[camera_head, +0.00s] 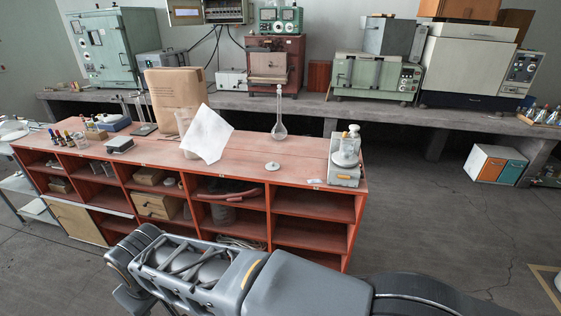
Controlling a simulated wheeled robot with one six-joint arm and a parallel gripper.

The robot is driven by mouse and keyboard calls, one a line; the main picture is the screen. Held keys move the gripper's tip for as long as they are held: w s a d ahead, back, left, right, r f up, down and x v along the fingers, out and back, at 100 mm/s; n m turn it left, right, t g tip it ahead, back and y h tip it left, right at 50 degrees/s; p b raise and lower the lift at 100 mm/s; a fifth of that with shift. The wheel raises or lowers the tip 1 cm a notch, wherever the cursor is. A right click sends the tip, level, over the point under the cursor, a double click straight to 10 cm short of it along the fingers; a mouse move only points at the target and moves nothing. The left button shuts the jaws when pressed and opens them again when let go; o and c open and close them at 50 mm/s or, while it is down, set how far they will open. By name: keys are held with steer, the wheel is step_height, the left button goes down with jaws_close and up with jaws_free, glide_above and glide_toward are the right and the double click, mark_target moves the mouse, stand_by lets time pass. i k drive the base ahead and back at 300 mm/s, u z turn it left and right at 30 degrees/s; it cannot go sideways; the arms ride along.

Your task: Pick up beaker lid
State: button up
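A small pale round piece (272,166) with a little knob, which looks like the beaker lid, lies on the red bench top (245,167) near its front edge. It is right of a draped white cloth (208,134) and left of a grey balance (344,176). Nothing covers it. My arm crosses the bottom of the view, in front of the bench and well apart from the lid. The fingertips of my gripper do not show; the end of the arm bends down at the lower left and runs out of the picture.
A tall glass flask (279,116) stands behind the lid. The cloth partly hides a beaker-like vessel (184,122) and a brown paper package (174,90). Small bottles (68,139) stand at the left. The top around the lid is clear. Open shelves face me.

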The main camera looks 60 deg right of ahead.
mark_target(272, 166)
steer(key=z, duration=1.05)
steer(key=i, duration=1.1)
steer(key=z, duration=1.1)
